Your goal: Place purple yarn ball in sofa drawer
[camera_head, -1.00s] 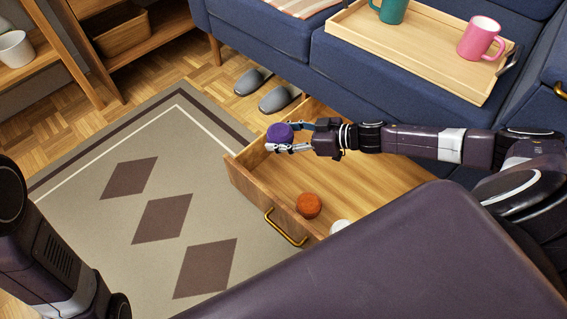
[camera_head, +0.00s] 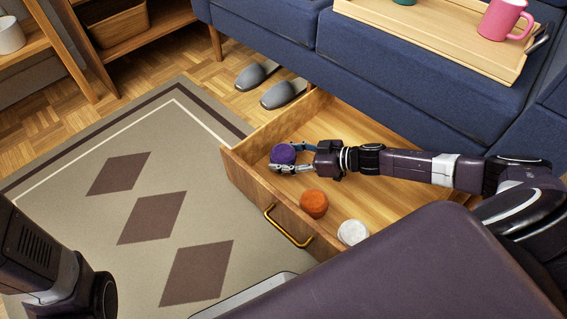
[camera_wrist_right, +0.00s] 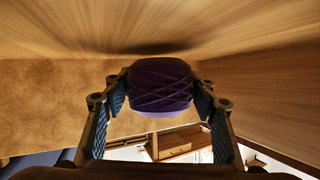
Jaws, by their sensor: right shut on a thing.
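The purple yarn ball (camera_head: 283,154) is between the fingers of my right gripper (camera_head: 290,158), which is shut on it. The ball is inside the open sofa drawer (camera_head: 245,186), near its left front corner. In the right wrist view the ball (camera_wrist_right: 160,86) sits between both fingers, with the drawer's wooden surfaces close around it. I cannot tell whether it touches the drawer floor. An orange yarn ball (camera_head: 314,203) and a white ball (camera_head: 352,232) lie in the drawer along the front panel. My left gripper is not in view.
The blue sofa (camera_head: 400,75) stands behind the drawer, with a wooden tray (camera_head: 440,42) and a pink mug (camera_head: 503,19) on it. Grey slippers (camera_head: 283,94) lie left of the drawer. A patterned rug (camera_head: 90,220) covers the floor in front. The drawer's middle is bare.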

